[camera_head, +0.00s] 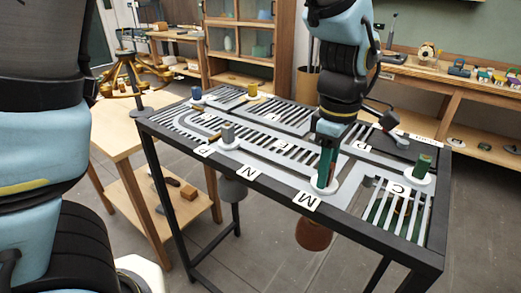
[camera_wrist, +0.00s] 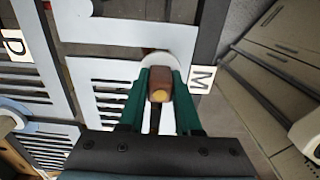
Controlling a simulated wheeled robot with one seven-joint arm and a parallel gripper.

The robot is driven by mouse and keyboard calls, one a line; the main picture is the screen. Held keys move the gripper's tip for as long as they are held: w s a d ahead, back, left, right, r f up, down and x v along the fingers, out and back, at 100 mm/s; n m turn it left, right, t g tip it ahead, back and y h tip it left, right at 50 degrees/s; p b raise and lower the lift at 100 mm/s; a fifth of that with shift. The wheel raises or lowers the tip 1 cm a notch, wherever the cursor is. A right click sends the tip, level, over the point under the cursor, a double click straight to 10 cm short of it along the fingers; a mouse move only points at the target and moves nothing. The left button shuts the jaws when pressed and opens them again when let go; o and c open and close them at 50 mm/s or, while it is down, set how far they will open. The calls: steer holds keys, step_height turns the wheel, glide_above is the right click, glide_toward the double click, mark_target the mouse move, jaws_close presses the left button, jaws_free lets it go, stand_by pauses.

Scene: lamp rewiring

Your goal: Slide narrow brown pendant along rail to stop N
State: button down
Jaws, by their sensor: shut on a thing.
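My gripper (camera_head: 325,178) points down at the front edge of the slotted table, with its green fingers beside the card M (camera_head: 307,201). In the wrist view my gripper (camera_wrist: 160,92) is shut on the brown knob (camera_wrist: 160,84), which stands over a white disc (camera_wrist: 155,60). A reddish-brown shade (camera_head: 313,234) hangs under the table below this spot. Card N (camera_head: 248,172) lies on the front edge to the left of M. The rail slot under the disc is mostly hidden by my fingers.
A grey knob on a white disc (camera_head: 229,143) stands behind and left of N, with a grey shade (camera_head: 233,189) below. A green knob (camera_head: 423,164) stands at the right. Yellow (camera_head: 252,90) and blue (camera_head: 196,94) knobs stand at the back.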

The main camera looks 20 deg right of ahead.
steer(key=shift+w+a+p, duration=0.1)
steer(key=shift+w+a, duration=0.9)
steer(key=shift+w, duration=0.75)
steer(key=shift+w+a+p, duration=0.15)
steer(key=shift+w+a, duration=0.8)
steer(key=shift+w, duration=0.8)
steer(key=shift+w+a+p, duration=0.1)
steer(key=shift+w+a, duration=0.9)
steer(key=shift+w, duration=0.75)
steer(key=c, duration=0.5)
jaws_free()
